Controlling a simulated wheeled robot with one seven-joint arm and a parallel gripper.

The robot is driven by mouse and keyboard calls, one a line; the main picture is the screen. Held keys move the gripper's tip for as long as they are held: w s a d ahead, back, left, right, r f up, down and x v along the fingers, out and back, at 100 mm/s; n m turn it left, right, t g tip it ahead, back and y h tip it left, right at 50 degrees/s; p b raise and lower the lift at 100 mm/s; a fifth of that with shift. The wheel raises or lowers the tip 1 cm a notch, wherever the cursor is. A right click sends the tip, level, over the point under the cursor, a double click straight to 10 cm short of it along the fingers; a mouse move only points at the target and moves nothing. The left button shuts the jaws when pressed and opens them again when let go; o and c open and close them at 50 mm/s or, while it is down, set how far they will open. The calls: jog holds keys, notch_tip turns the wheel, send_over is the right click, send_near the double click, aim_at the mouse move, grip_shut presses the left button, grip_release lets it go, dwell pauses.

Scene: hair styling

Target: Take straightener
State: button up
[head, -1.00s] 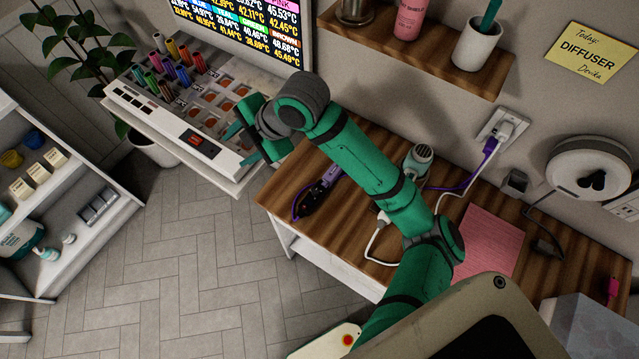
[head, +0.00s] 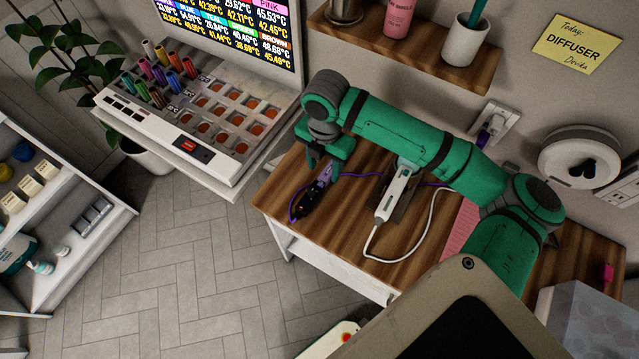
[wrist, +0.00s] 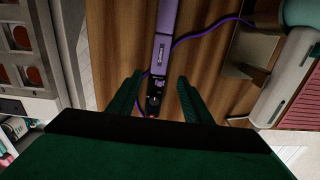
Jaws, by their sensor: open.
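A slim purple and black styling tool, apparently the straightener (head: 313,201), lies on the wooden tabletop near its left end. Its purple cord loops beside it. In the wrist view, the straightener (wrist: 165,45) runs from the top edge down to a dark end between my fingers. My gripper (head: 324,170) is open above the tool, with its fingers pointing down. In the wrist view, my gripper (wrist: 159,84) has one finger on each side of the tool with gaps between. My gripper hides part of the straightener in the head view.
A white corded tool (head: 393,192) lies right of the straightener on a dark holder. A white tray of colored tubes (head: 205,125) stands at left. A wooden shelf (head: 420,45) hangs behind my arm. Pink paper (head: 463,228) lies further right.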

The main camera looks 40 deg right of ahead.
aim_at(324, 177)
jog(key=shift+w+d+f, duration=0.1)
jog(key=shift+f, duration=1.45)
jog(key=shift+w+d+f, duration=0.1)
jog(key=shift+f, duration=1.4)
grip_shut()
